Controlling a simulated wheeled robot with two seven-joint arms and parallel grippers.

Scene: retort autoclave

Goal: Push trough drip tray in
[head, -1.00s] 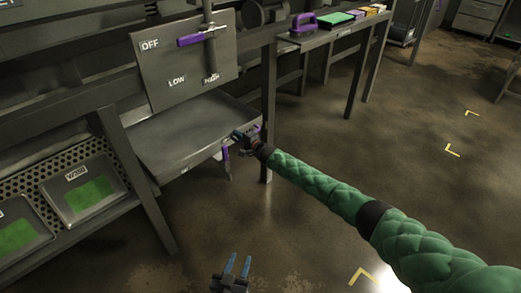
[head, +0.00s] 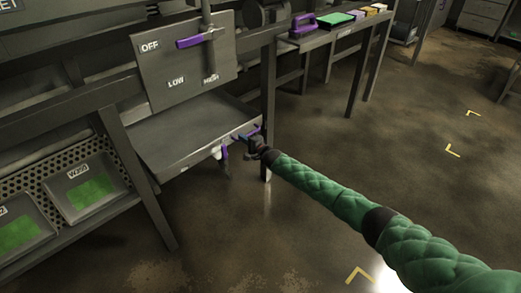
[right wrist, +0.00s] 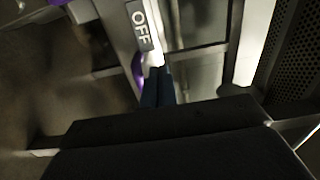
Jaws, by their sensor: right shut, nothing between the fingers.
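The trough drip tray (head: 185,132) is a wide, shallow grey metal tray under the OFF/LOW/HIGH panel, sticking out toward the aisle. My right gripper (head: 240,137), on the green-sleeved arm, is shut and empty at the tray's front edge by this handle. I cannot tell whether it touches. In the right wrist view the dark blue fingertips (right wrist: 158,80) are together, beside a purple part (right wrist: 137,68). My left gripper is not in view.
The panel (head: 180,65) carries another purple-handled lever (head: 200,38). A table leg (head: 268,100) stands right of the tray. The floor (head: 330,225) in front is open.

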